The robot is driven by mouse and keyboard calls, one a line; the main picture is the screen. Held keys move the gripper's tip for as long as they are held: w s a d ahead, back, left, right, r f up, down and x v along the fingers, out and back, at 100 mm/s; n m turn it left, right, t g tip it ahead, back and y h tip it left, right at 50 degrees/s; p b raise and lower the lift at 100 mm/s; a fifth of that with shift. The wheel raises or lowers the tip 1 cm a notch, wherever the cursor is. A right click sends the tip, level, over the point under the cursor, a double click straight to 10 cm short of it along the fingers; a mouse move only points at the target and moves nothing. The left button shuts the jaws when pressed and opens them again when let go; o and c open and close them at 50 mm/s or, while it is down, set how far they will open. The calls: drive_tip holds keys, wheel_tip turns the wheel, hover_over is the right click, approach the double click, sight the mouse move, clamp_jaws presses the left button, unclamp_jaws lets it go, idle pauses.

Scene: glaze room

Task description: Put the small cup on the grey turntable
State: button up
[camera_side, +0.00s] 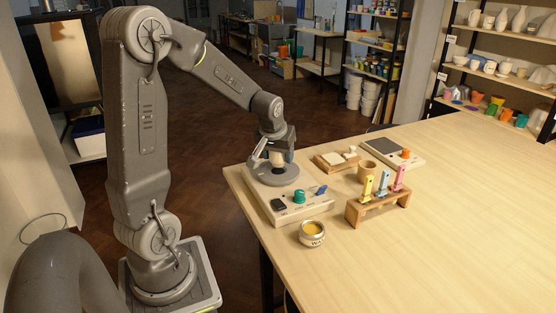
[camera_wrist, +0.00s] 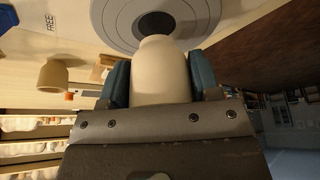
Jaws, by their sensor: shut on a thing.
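My gripper (camera_side: 270,158) points down over the grey turntable (camera_side: 288,179), at the table's near left end. It is shut on a small cream cup, the small cup (camera_wrist: 160,72), with a blue-grey finger pad on each side of it in the wrist view. The turntable (camera_wrist: 105,22) shows there beyond the cup as a grey disc with a dark centre, partly hidden by the cup. In the side view the cup is over the disc, mostly hidden by the fingers. I cannot tell whether it touches the disc.
The turntable's pale base has a green knob (camera_side: 299,196) and a blue switch (camera_side: 321,190). A round tin (camera_side: 312,234) stands in front. To the right are a wooden rack (camera_side: 378,207) with coloured clips, a tan cup (camera_side: 367,167) and a scale (camera_side: 394,152). The right side of the table is clear.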

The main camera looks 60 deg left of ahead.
drive_tip(key=shift+f, duration=1)
drive_tip(key=shift+f, duration=0.1)
drive_tip(key=o, duration=1)
drive_tip(key=v, duration=1.2)
drive_tip(key=s+d+m+h, duration=0.1)
drive_tip(key=s+d+m, duration=0.2)
drive_tip(key=d, duration=0.3)
drive_tip(key=s+d+m+t+h, duration=0.1)
drive_tip(key=s+d+m, duration=0.2)
drive_tip(key=d, duration=0.4)
drive_tip(key=s+d+r+m+t+h, duration=0.1)
drive_tip(key=s+d+m, duration=0.2)
drive_tip(key=s+d, duration=0.2)
drive_tip(key=d, duration=0.2)
drive_tip(key=shift+d, duration=0.25)
drive_tip(key=shift+r, duration=0.1)
